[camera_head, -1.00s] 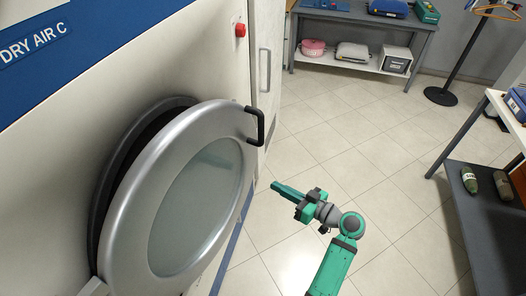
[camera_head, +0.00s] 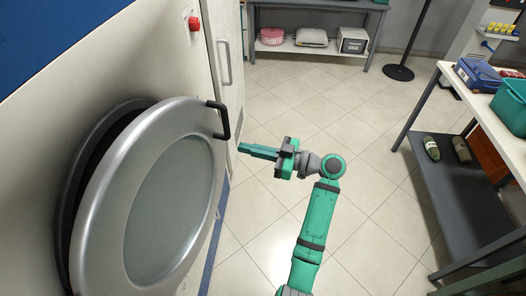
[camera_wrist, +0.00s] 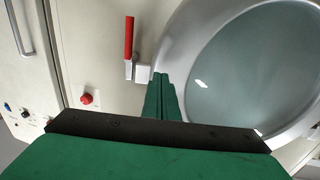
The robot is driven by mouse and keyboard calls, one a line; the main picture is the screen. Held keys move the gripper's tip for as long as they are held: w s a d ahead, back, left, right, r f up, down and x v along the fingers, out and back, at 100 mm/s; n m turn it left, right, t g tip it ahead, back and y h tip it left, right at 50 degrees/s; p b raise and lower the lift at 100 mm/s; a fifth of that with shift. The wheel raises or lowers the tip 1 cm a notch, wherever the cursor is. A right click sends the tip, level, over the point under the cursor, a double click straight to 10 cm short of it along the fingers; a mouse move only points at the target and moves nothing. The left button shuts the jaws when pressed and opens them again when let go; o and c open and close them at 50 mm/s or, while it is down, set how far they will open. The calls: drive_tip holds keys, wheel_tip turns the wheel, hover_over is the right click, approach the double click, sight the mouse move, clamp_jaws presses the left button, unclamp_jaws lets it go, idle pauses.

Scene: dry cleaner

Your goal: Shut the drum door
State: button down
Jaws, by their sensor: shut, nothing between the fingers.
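The drum door (camera_head: 95,215) is a round silver ring with a greenish glass pane. In the head view it stands ajar at the left, with a dark gap between it and the drum opening's black rim (camera_head: 68,200). A black handle (camera_head: 224,122) sticks out from its right edge. My green gripper (camera_head: 242,149) is shut and empty, just right of and below the handle in the picture, its fingers pointing left. No contact shows. In the wrist view the closed fingers (camera_wrist: 160,78) point towards the door's rim (camera_wrist: 178,50), whose glass fills the right side.
A red bar on a pale mount (camera_wrist: 129,40) sits beside the rim in the wrist view. A red button (camera_head: 194,23) is on the machine front. A white-topped table (camera_head: 455,80) stands right, a shelf (camera_head: 300,46) behind.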

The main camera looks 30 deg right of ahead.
sight(224, 143)
drive_tip(key=shift+x, duration=2.85)
drive_tip(key=shift+f, duration=0.1)
